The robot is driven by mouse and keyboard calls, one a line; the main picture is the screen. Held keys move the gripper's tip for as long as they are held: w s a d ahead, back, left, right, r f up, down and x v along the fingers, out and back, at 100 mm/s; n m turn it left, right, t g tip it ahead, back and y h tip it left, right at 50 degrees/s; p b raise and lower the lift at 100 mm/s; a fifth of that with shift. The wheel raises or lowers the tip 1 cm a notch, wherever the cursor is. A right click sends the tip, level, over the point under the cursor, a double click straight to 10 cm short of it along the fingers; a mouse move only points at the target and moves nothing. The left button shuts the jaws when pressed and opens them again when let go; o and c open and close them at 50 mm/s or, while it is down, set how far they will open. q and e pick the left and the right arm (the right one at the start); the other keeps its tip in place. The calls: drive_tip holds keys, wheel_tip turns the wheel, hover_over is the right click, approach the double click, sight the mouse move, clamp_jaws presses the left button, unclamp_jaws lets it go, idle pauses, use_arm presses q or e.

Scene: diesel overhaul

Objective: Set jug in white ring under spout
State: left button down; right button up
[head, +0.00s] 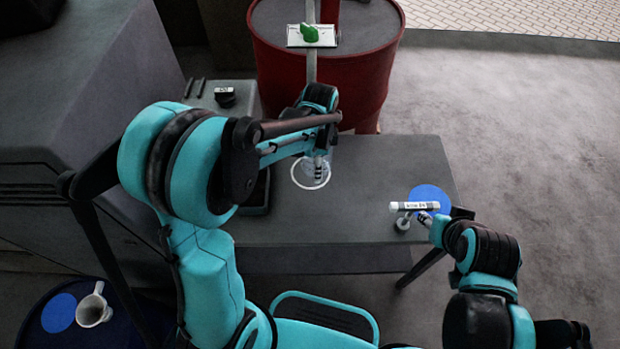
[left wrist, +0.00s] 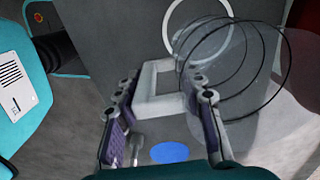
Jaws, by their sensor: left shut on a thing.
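My left gripper (head: 318,176) is shut on the clear jug (left wrist: 250,75), which has dark rings round it. The jug's pale square handle (left wrist: 155,82) lies between my fingers (left wrist: 165,112) in the left wrist view. In the head view the jug is faint and mostly hidden by the gripper, over the white ring (head: 298,184) on the grey table. The white ring (left wrist: 168,35) partly shows beyond the jug in the left wrist view; I cannot tell whether the jug touches the table. The grey spout pipe (head: 311,68) runs down behind my arm. My right gripper (head: 428,218) is at a labelled white-handled piece (head: 415,206); its grip is unclear.
A red drum (head: 280,75) with a green valve handle (head: 309,33) stands behind the table (head: 350,225). A blue disc (head: 430,193) lies at the table's right. A dark tray (head: 258,208) is left of the ring. A pale cup (head: 93,308) stands at lower left.

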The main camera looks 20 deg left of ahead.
use_arm(q)
drive_tip(key=shift+s+a+f+b, duration=0.1)
drive_tip(key=shift+a+f+b, duration=0.25)
drive_tip(key=shift+f, duration=0.5)
drive_tip(key=shift+s+a+f+b, duration=0.15)
drive_tip(key=shift+f+b, duration=0.25)
drive_tip(key=shift+f, duration=0.4)
drive_tip(key=shift+s+a+f+b, duration=0.1)
drive_tip(key=shift+a+f+b, duration=0.3)
drive_tip(key=shift+f, duration=0.45)
drive_tip(key=shift+f, duration=0.2)
drive_tip(key=c, duration=0.9)
unclamp_jaws()
drive_tip(key=shift+w, duration=0.1)
drive_tip(key=shift+r, duration=0.15)
